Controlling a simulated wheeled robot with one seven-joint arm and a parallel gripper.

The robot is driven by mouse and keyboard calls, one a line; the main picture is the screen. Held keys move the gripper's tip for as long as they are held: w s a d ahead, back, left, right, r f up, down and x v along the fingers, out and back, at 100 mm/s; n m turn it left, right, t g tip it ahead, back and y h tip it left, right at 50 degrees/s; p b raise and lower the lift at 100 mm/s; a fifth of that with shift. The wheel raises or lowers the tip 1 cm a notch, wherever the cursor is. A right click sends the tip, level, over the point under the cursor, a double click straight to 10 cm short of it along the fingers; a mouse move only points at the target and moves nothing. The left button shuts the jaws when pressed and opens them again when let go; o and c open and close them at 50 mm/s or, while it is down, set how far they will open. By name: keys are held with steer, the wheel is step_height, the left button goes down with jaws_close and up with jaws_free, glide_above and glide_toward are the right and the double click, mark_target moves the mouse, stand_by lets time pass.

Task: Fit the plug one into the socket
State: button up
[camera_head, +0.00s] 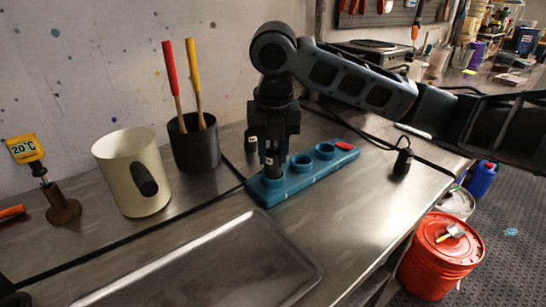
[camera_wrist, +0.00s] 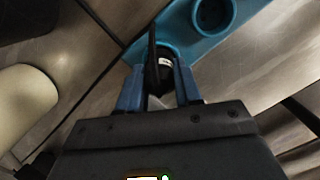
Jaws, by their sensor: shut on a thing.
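My gripper (camera_head: 271,158) points down over the near left end of the teal socket block (camera_head: 318,172). In the wrist view, its blue fingers (camera_wrist: 158,88) are shut on a dark plug (camera_wrist: 160,68) with a pale band. The plug's lower end meets the block's end position; how deep it sits is hidden. Two round sockets (camera_head: 301,162) and (camera_head: 325,150) on the block are empty, and a red patch (camera_head: 344,145) marks its far end. One socket also shows in the wrist view (camera_wrist: 213,14).
A cream pitcher (camera_head: 130,165) and a black pot (camera_head: 193,145) with red and yellow handles stand left of the block. A metal tray (camera_head: 215,268) lies in front. A small black corded piece (camera_head: 402,162) stands right. An orange bucket (camera_head: 440,255) is on the floor.

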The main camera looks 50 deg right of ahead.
mark_target(273, 153)
steer(key=shift+f, duration=0.85)
steer(key=shift+f, duration=0.2)
steer(key=o, duration=1.1)
steer(key=shift+c, duration=0.2)
steer(key=r, duration=0.8)
steer(key=s+a+r, duration=0.1)
steer(key=r, duration=0.3)
steer(key=shift+r+p, duration=0.2)
steer(key=shift+p, duration=0.2)
